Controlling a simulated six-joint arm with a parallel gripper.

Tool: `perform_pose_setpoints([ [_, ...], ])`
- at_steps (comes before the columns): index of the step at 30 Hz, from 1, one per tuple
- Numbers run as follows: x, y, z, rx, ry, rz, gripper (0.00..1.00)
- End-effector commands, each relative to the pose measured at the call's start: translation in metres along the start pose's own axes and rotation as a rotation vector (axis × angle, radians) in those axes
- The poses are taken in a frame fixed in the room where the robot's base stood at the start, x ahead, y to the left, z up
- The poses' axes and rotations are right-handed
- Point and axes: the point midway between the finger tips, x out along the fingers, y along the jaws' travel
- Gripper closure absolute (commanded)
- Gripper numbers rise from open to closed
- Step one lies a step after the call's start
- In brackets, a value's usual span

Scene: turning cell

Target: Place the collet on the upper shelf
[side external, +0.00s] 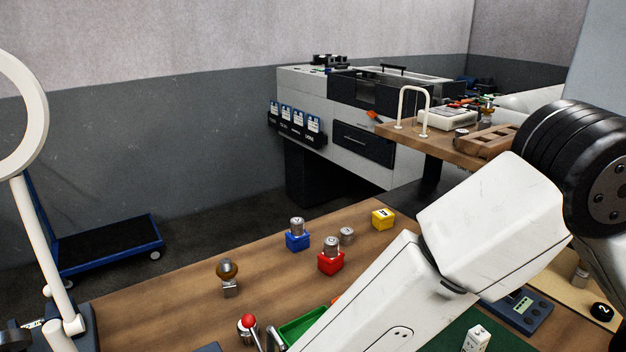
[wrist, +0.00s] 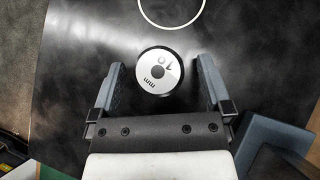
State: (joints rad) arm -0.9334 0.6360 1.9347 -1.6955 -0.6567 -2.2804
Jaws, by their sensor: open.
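In the wrist view, a round piece with a silver face marked "10 mm" and a dark rim, which looks like the collet (wrist: 159,72), is on a dark metallic surface (wrist: 70,60). My gripper (wrist: 162,65) is open, with one finger on each side of it and visible gaps to both. Whether the fingers are level with it in height I cannot tell. In the side view, a raised wooden shelf (side external: 440,150), apparently the upper shelf, is at the right. My arm hides the collet and gripper there.
The shelf carries a white rail (side external: 412,108), a white box (side external: 447,119) and a wooden block (side external: 487,141). Blue (side external: 298,242), red (side external: 330,263) and yellow (side external: 383,218) blocks stand on the bench (side external: 190,275). A blue block (wrist: 275,150) lies beside my right finger. A white ring (wrist: 172,28) marks the dark surface.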

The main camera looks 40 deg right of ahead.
Motion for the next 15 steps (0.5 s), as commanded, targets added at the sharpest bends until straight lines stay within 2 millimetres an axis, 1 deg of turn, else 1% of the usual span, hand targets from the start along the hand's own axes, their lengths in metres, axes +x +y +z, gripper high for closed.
perform_pose_setpoints([
  [7,-0.0003,0.0000,0.0001,0.000,0.000,0.000,0.00],
  [8,-0.0003,0.0000,0.0001,0.000,0.000,0.000,0.03],
  [9,-0.0003,0.0000,0.0001,0.000,0.000,0.000,0.16],
  [11,-0.0003,0.0000,0.0001,0.000,0.000,0.000,0.35],
  [12,-0.0003,0.0000,0.0001,0.000,0.000,0.000,0.48],
  [14,-0.0003,0.0000,0.0001,0.000,0.000,0.000,0.67],
  [15,-0.0003,0.0000,0.0001,0.000,0.000,0.000,0.80],
])
